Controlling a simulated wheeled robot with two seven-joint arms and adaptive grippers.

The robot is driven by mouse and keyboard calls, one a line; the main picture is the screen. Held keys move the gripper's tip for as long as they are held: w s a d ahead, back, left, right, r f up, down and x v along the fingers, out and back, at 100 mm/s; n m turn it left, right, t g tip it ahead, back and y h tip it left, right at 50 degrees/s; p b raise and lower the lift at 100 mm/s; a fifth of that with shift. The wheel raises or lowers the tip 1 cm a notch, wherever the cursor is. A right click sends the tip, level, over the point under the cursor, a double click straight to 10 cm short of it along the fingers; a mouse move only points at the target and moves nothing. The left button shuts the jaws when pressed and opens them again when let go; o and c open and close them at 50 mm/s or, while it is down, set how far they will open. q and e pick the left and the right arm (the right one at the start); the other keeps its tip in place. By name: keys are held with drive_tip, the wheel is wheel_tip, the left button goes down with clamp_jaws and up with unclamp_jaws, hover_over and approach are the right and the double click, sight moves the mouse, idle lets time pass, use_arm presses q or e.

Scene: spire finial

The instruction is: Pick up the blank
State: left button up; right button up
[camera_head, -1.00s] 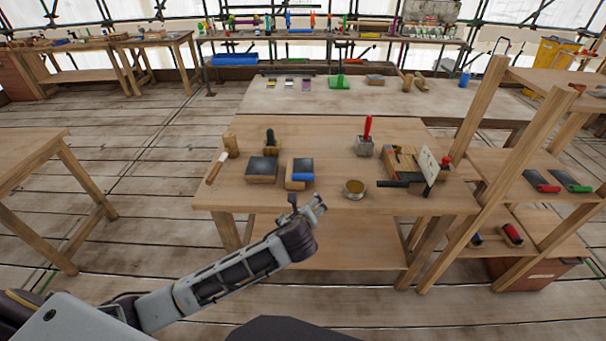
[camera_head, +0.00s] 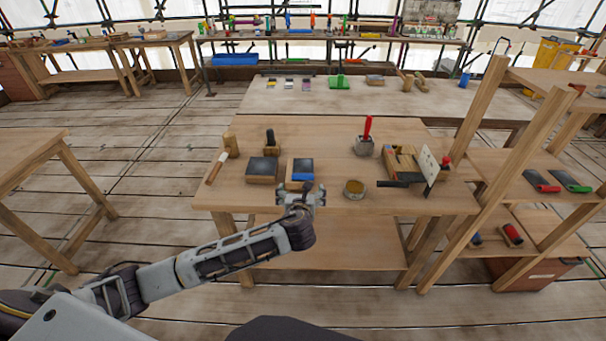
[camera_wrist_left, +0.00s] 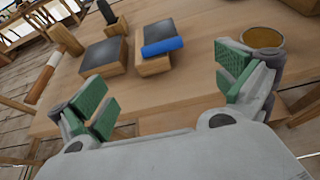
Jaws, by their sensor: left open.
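I cannot tell for sure which piece is the blank. On the wooden workbench (camera_head: 240,196) stand two dark-topped wooden blocks, a left one (camera_head: 262,169) and a right one (camera_head: 302,168). The right one has a blue roll (camera_wrist_left: 163,46) along its near side. A wooden box (camera_head: 400,160) with a pale upright plate stands at the bench's right. My left gripper (camera_head: 301,194) is open and empty at the near edge, just in front of the right block. In the left wrist view its green-padded fingers are wide apart (camera_wrist_left: 165,90). My right gripper is not in view.
A round tin (camera_head: 354,188) stands just right of my left gripper. A mallet (camera_head: 218,166) lies at the bench's left, and a red-handled tool (camera_head: 366,140) stands farther back. Wooden posts and a shelf (camera_head: 510,165) close in the right side. The bench centre is fairly clear.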

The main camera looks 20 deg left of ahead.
use_arm(q)
approach(303, 176)
drive_tip(key=shift+x, duration=1.95)
drive_tip(key=shift+a, duration=0.15)
drive_tip(key=shift+x, duration=2.55)
drive_tip(key=c, duration=1.4)
drive_tip(key=shift+r, duration=0.15)
drive_tip(key=shift+w+r, duration=0.1)
drive_tip(key=shift+r, duration=4.8)
